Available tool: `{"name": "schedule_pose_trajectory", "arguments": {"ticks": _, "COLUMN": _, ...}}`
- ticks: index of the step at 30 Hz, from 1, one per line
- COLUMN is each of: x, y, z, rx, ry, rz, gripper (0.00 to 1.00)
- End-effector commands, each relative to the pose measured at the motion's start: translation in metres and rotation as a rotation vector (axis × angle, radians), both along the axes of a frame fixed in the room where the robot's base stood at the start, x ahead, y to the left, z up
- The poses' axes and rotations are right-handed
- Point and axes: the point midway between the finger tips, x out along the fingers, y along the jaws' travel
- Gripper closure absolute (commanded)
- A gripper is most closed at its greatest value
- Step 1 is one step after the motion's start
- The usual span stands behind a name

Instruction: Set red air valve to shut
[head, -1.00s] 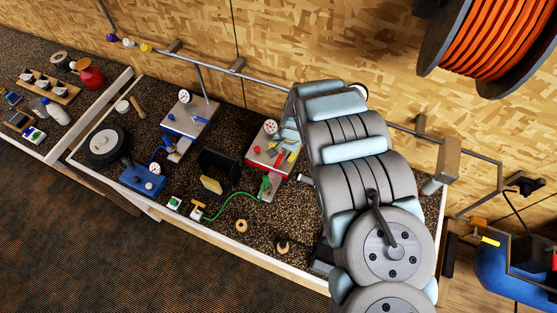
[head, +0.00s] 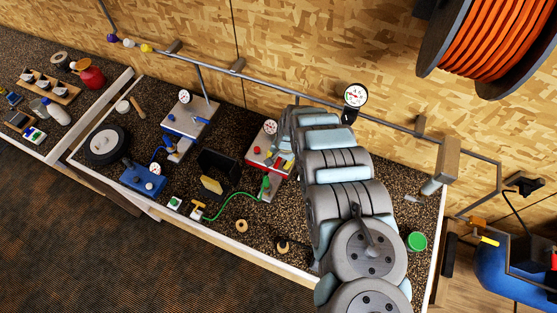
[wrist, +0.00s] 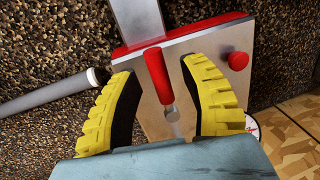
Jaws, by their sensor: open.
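The red air valve's handle (wrist: 155,72) is a red lever on a silver pivot, on a grey metal plate (wrist: 200,55) with red edges. In the wrist view it points up the picture, between my gripper's (wrist: 158,68) two yellow ribbed fingers. The fingers are open, one on each side of the lever, with a visible gap on both sides. In the head view, the red valve station (head: 257,158) is partly covered by my gripper (head: 283,165), and the lever cannot be made out clearly there.
A red knob (wrist: 238,60) sits right of the lever on the plate. A grey tube (wrist: 45,97) lies at left in the wrist view. A blue station (head: 190,122) with a gauge stands left of the red one. A green hose (head: 235,196) runs in front.

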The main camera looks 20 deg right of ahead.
Motion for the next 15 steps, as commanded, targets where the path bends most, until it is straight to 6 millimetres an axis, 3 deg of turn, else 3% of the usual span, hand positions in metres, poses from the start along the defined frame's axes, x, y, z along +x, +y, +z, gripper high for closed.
{"name": "schedule_pose_trajectory", "arguments": {"ticks": 10, "x": -0.0005, "y": 0.0004, "z": -0.0016, "rx": 0.0, "ry": 0.002, "rz": -0.001, "gripper": 0.58}}
{"name": "schedule_pose_trajectory", "arguments": {"ticks": 14, "x": -0.0005, "y": 0.0004, "z": -0.0016, "rx": 0.0, "ry": 0.002, "rz": -0.001, "gripper": 0.95}}
{"name": "schedule_pose_trajectory", "arguments": {"ticks": 15, "x": -0.0006, "y": 0.0004, "z": -0.0017, "rx": 0.0, "ry": 0.002, "rz": -0.001, "gripper": 1.0}}
